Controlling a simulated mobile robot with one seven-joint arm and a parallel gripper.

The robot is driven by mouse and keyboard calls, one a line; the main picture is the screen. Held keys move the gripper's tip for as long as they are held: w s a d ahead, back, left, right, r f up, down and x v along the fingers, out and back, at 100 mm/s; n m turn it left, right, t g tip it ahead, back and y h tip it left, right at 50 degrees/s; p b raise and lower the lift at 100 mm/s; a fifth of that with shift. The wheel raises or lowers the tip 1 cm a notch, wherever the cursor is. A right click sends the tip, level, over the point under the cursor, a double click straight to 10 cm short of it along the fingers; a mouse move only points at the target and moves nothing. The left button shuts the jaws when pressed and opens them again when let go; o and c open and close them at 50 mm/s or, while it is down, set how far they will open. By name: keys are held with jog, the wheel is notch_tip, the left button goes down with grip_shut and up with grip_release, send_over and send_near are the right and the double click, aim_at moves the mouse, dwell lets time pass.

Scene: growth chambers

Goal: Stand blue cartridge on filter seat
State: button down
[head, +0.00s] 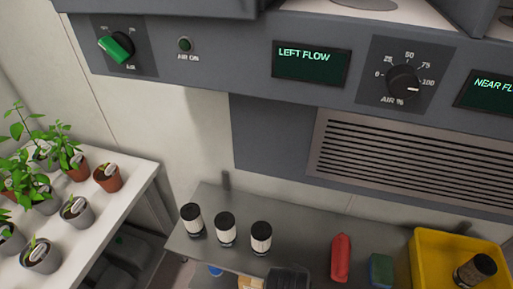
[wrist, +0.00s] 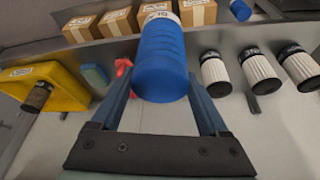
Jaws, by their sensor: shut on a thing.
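The blue cartridge (wrist: 160,55) is between the two fingers of my gripper (wrist: 160,80) in the wrist view. The gripper is shut on it. A pale label with lettering shows near the cartridge's far end. A second, smaller-looking blue thing (wrist: 240,10) lies at the top edge of the wrist view, and a bit of blue (head: 215,270) shows low in the head view. I cannot make out a filter seat in either view. The held cartridge is not clearly visible in the head view.
Three white filters with black caps (head: 225,230) stand on the grey shelf (head: 310,220). A red bottle (head: 341,257), a blue-green block (head: 380,270) and a yellow bin (head: 425,250) holding a dark jar (head: 475,270) are to their right. Cardboard boxes (wrist: 117,22) line the wrist view's top.

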jog(key=s+a+n+y, duration=0.1)
jog(key=a+n+y, duration=0.1)
jog(key=a+n, duration=0.4)
jog(key=shift+s+a+f+t, duration=0.15)
jog(key=shift+a+t, duration=0.25)
jog(key=shift+a, duration=0.85)
jog(key=shift+s, duration=0.1)
